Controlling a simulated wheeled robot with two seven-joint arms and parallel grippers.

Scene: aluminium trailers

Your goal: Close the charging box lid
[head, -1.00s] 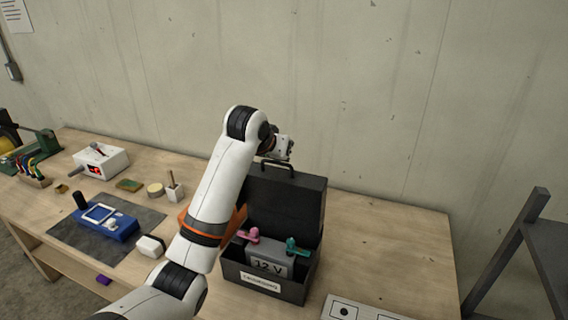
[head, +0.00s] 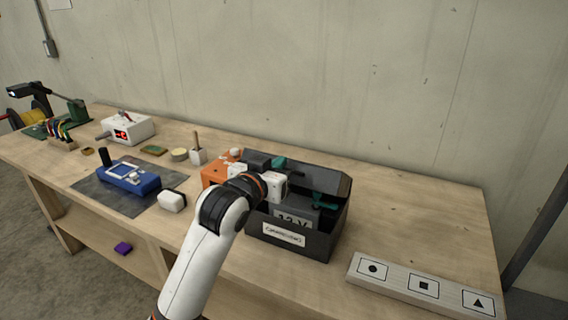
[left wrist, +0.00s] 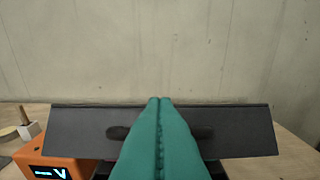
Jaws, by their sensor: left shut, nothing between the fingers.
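The black charging box (head: 318,245) stands on the bench with its lid (head: 325,178) raised at the back, so the inside shows. A battery marked 12 V (head: 303,217) sits inside with a teal clamp (head: 325,202) on it. My left gripper (head: 278,163) is over the box at the lid, its teal fingers shut and empty. In the left wrist view the shut fingers (left wrist: 160,102) stand in front of the lid (left wrist: 80,130); I cannot tell whether they touch it. My wrist hides the box's left part. My right gripper is not in view.
An orange meter (head: 213,171) stands close left of the box. A white block (head: 172,201) and a blue device (head: 128,180) lie further left. A panel with printed symbols (head: 423,287) lies at the front right. The bench right of the box is clear.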

